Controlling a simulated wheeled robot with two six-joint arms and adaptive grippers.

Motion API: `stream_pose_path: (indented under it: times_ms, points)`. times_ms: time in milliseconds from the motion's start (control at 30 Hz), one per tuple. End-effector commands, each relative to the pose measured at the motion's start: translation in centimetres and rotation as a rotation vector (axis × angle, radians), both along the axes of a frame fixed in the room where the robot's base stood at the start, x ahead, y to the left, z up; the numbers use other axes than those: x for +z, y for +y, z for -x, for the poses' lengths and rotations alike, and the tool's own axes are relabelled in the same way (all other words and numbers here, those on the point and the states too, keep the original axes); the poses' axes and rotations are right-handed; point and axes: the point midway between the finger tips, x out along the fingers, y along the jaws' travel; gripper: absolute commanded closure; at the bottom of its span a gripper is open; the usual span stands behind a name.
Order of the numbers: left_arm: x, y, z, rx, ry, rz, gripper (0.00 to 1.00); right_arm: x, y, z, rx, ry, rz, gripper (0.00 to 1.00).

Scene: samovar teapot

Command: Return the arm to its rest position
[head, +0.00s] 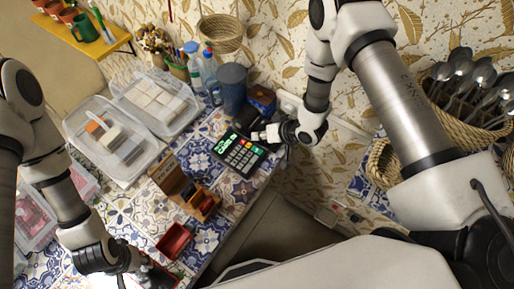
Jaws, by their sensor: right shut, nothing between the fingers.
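My right arm (398,95) reaches in from the upper right and bends down at the wall. Its gripper (258,135) is shut and empty, just above the far edge of a card terminal (240,154); I cannot tell if they touch. My left arm (62,195) comes in from the left. Its gripper (135,276) is low at the bottom edge, near the front of the tiled counter; its fingers are mostly hidden, so I cannot tell their state. No teapot or samovar is clearly seen.
Clear plastic boxes (85,115), a dark blue canister (233,88), bottles (193,65) and a small red tray (174,240) stand on the tiled counter (125,205). A basket of spoons (440,100) is at the right. Patterned wall stands close behind my right gripper.

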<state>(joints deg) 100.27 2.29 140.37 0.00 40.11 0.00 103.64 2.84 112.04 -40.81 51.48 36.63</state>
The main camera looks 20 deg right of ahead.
Motion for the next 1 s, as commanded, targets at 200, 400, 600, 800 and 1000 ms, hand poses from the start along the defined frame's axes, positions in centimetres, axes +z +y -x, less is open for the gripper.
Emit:
stream_pose_path:
  times_ms: [200, 400, 600, 800, 1000]
  points:
    - [0.0, 0.0, 0.0, 0.0, 0.0, 0.0, 0.6, 0.0, 0.0, 0.0, 0.0, 0.0, 0.0, 1.0]
    - [0.0, 0.0, 0.0, 0.0, 0.0, 0.0, 0.6, 0.0, 0.0, 0.0, 0.0, 0.0, 0.0, 1.0]
    - [-0.8, 0.0, 0.0, 0.0, 0.0, 0.0, 0.6, -1.1, 0.0, 0.2, 0.0, 0.006, 0.0, 1.0]
    - [-3.5, 0.0, 0.0, 0.0, 0.0, 0.0, 0.6, -6.8, -2.0, 9.1, -0.114, 0.225, 0.083, 1.0]
    - [-4.3, 0.0, 0.0, 0.0, 0.0, 0.0, 0.6, -8.1, -7.2, 22.5, -0.145, 0.508, 0.384, 1.0]
